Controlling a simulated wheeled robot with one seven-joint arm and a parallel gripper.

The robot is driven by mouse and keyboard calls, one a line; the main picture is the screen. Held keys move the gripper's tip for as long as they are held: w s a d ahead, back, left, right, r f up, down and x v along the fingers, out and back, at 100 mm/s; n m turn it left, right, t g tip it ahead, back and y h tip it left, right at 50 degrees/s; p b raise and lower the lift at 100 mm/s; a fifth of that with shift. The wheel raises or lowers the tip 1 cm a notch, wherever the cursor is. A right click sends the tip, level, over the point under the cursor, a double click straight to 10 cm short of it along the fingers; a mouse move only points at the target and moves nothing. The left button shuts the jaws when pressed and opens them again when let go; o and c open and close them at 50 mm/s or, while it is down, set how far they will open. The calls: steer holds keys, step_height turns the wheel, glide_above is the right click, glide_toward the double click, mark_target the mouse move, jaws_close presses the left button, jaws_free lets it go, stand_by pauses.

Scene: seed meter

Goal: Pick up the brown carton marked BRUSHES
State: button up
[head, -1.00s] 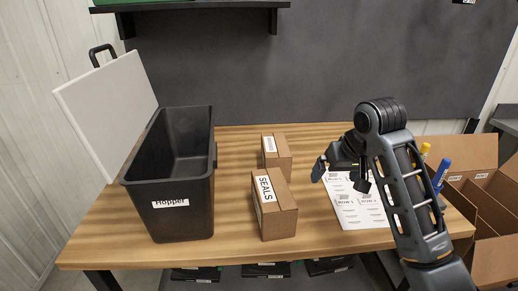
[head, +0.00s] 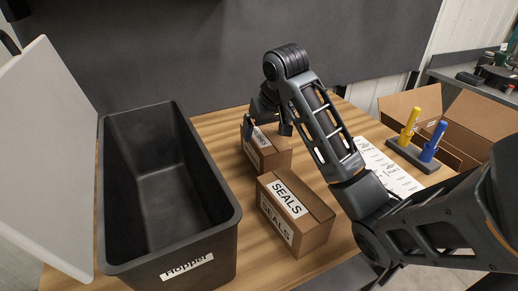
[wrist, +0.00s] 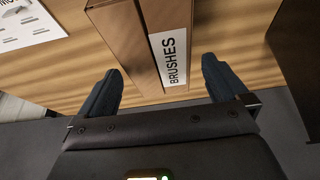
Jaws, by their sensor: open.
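The brown carton marked BRUSHES (wrist: 132,42) stands on the wooden table, its white label facing up in the wrist view. In the head view the carton (head: 270,153) is behind the SEALS carton, partly hidden by my arm. My gripper (wrist: 160,85) is open, with one dark finger on either side of the carton's near end in the wrist view. In the head view my gripper (head: 266,125) is over the carton. I cannot tell whether the fingers touch it.
A carton marked SEALS (head: 297,212) stands just in front. The black Hopper bin (head: 222,240) is to the left, with a pale panel (head: 50,150) beside it. Paper sheets (head: 392,172), yellow and blue handled tools (head: 430,142) and an open box (head: 478,122) are to the right.

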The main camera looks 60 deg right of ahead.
mark_target(264, 136)
steer(key=shift+p+x, duration=0.3)
steer(key=shift+x, duration=2.65)
steer(key=shift+d, duration=0.1)
steer(key=c, duration=1.1)
steer(key=shift+r, duration=0.1)
steer(key=shift+c, duration=0.2)
